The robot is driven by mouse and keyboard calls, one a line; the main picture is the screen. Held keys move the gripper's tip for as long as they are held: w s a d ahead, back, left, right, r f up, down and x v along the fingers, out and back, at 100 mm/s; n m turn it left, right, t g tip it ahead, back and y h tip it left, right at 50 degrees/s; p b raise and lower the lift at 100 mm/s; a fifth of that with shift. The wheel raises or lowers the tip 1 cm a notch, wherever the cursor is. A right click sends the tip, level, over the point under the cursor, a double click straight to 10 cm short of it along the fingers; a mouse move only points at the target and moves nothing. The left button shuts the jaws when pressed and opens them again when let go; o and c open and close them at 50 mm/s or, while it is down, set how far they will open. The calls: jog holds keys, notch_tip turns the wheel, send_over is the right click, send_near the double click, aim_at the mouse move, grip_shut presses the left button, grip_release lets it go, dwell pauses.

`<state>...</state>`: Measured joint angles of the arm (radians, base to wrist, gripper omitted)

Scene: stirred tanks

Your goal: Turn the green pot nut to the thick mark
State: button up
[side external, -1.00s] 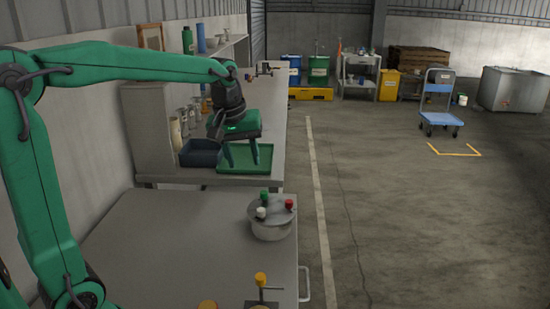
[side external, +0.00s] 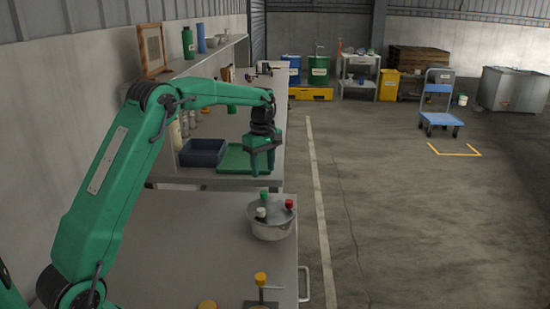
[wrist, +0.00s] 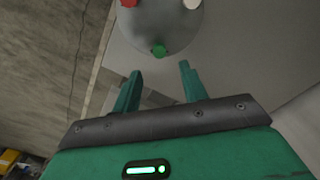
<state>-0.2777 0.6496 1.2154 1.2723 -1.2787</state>
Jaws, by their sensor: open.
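The metal pot (side external: 271,226) stands on the near grey table, with a green nut (side external: 264,195), a red nut (side external: 289,204) and a white nut (side external: 260,213) on its lid. My gripper (side external: 263,172) is above and behind the pot in the side view, pointing down, open and empty. In the wrist view the pot lid (wrist: 165,25) is at the top, with the green nut (wrist: 158,50) at its lower edge, ahead of and between my spread fingertips (wrist: 160,70). The fingers are apart from the nut. I cannot make out a thick mark.
A green tray (side external: 231,158) and a dark blue bin (side external: 202,152) sit on the farther bench. An orange-topped fixture (side external: 261,281) stands at the table's front. The table (side external: 170,245) left of the pot is clear.

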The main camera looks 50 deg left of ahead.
aim_at(263, 192)
jog(key=shift+w+a+f, duration=0.1)
jog(key=shift+a+f, duration=0.05)
jog(key=shift+f, duration=0.1)
jog(key=shift+f, duration=3.85)
jog(key=shift+c, duration=0.4)
grip_shut()
